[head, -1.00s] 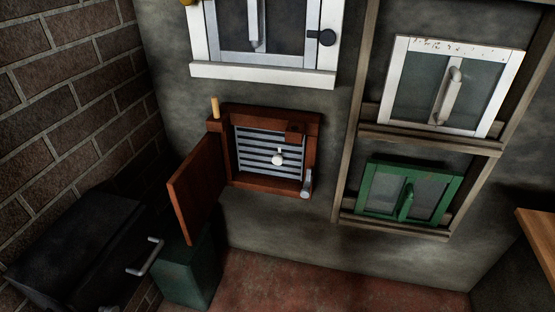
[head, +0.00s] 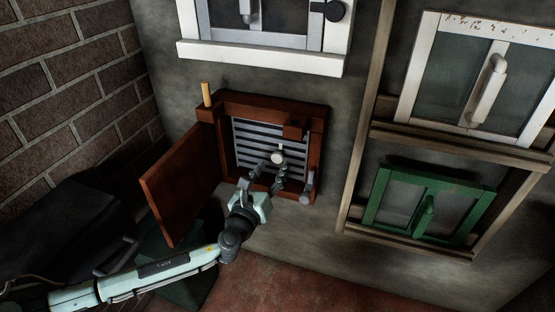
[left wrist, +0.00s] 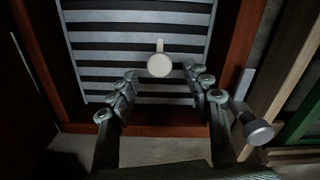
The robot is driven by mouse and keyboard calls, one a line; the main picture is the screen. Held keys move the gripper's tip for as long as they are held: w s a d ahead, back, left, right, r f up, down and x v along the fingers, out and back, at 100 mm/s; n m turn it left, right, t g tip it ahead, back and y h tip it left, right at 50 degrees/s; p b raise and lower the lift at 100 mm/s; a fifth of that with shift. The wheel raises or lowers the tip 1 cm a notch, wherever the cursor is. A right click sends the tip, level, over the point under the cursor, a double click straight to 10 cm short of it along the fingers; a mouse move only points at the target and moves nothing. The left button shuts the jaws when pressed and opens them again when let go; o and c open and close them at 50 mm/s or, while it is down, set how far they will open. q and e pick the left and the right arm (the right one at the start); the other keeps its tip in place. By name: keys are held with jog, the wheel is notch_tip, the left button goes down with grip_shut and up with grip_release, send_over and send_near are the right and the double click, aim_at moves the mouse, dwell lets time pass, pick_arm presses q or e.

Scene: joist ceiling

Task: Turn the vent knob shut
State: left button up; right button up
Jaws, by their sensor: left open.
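The vent is a grey slatted grille (head: 262,135) set in a reddish-brown wooden frame (head: 316,135) on the wall. A small pale round knob (head: 277,158) sits on the slats; dark gaps show between the slats. The knob also shows in the left wrist view (left wrist: 159,65), at upper middle with a short pale stem above it. My left gripper (head: 272,170) is open in front of the vent, just below the knob. In the left wrist view its fingers (left wrist: 160,92) stand apart, left and right below the knob, with nothing between them. My right gripper is not in view.
A wooden door (head: 180,185) hangs open at the vent's left. A grey metal cylinder (head: 308,182) is at the frame's lower right. A dark box (head: 65,215) and a green box (head: 190,285) stand lower left. Green (head: 428,205) and white (head: 480,75) windows are at right.

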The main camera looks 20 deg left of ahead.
aim_at(276, 161)
pick_arm(q)
jog(key=shift+w, duration=2.4)
jog(key=shift+c, duration=0.4)
grip_shut()
jog(key=shift+f, duration=0.1)
